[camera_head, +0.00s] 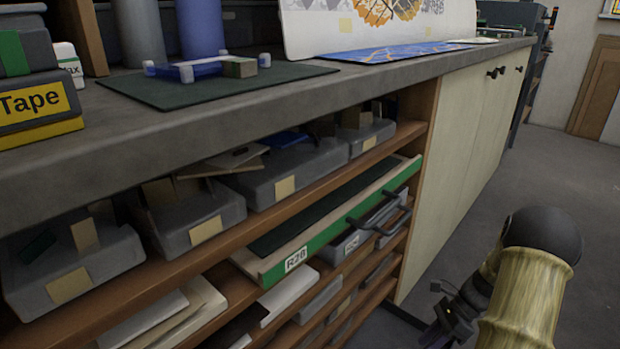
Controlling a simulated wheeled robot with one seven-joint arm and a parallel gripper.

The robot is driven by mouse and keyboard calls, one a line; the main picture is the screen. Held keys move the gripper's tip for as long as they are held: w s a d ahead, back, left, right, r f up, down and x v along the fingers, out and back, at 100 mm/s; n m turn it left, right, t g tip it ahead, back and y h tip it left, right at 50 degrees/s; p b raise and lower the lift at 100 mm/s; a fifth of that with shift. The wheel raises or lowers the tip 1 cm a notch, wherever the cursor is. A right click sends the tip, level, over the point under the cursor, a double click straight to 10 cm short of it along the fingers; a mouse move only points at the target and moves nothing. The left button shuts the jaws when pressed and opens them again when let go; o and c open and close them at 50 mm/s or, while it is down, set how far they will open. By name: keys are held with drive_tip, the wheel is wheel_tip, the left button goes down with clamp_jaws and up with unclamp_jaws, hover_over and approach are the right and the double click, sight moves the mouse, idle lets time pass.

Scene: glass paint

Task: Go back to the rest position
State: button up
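My gripper (434,332) is low at the right, in front of the shelves and partly cut off by the bottom edge. It is dark and small here, so I cannot tell whether it is open or shut. No object shows in it. It is apart from the green-fronted drawer (337,237) labelled R2B, which sticks out of the shelving under the bench and has a dark handle (379,214). The part of the drawer's inside that shows is a dark, flat surface.
The grey bench top (250,103) carries a dark mat (215,87) with a blue frame (187,71) on it. Grey bins (190,221) fill the shelf. A pale cabinet (462,137) stands right of the shelves. The floor (575,170) at the right is clear.

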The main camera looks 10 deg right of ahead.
drive_tip(key=s+a+r+n+t+h, duration=0.2)
drive_tip(key=s+a+r+n+h, duration=0.2)
drive_tip(key=a+r+n, duration=0.45)
drive_tip(key=s+a+r+n+t+h, duration=0.25)
drive_tip(key=a+r+n, duration=0.25)
drive_tip(key=a+n, duration=0.65)
wheel_tip(320, 180, up, 55)
drive_tip(key=d+n+p, duration=0.1)
drive_tip(key=p, duration=5.3)
drive_tip(key=shift+s+d+h+p, duration=0.25)
drive_tip(key=shift+s+h+p, duration=0.1)
drive_tip(key=shift+h, duration=0.1)
drive_tip(key=shift+f, duration=0.1)
